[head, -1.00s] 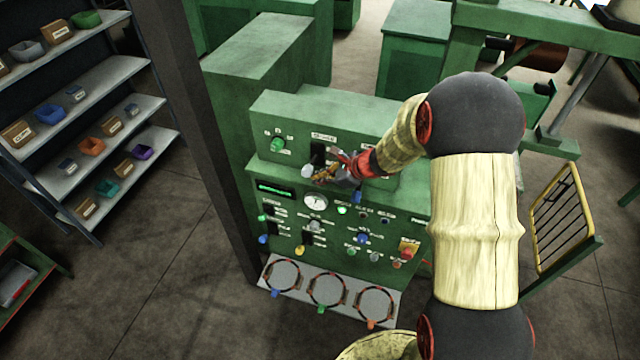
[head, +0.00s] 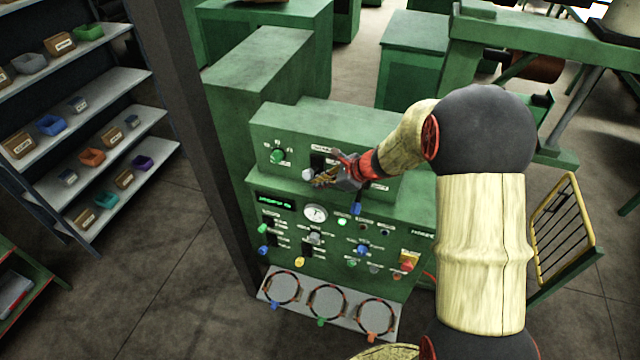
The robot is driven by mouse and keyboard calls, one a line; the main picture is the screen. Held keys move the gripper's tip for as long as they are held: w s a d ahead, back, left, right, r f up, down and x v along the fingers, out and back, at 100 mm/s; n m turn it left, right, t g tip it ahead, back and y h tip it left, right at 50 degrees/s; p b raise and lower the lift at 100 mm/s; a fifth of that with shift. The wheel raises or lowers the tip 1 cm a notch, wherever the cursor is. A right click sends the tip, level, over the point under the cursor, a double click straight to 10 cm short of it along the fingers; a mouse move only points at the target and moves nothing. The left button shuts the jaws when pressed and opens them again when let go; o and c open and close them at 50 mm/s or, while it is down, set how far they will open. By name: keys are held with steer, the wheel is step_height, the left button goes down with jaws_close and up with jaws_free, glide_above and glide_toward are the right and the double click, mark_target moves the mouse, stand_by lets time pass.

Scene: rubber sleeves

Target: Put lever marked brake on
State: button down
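A green control panel (head: 400,218) carries several levers with coloured knobs; their labels are too small to read, so I cannot tell which is marked brake. On its upper face a pale-knobbed lever (head: 308,174) stands out from a black slot (head: 317,160). My gripper (head: 322,181) is right beside this knob, on its right, with its fingers pointing left. Whether they touch is unclear, and so is how far the fingers are open. The gripper hides part of the slot's lower end. Lower levers have a green knob (head: 262,229), a blue knob (head: 263,251) and a yellow knob (head: 299,261).
A green rotary knob (head: 278,156) is left of the slot, a blue knob (head: 356,209) below my gripper. A round gauge (head: 316,213) and red switch (head: 407,262) are lower. A dark post (head: 212,150) stands left of the panel, a yellow rack (head: 562,230) right.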

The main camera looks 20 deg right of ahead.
steer(key=shift+w+r, duration=0.15)
steer(key=shift+r, duration=0.2)
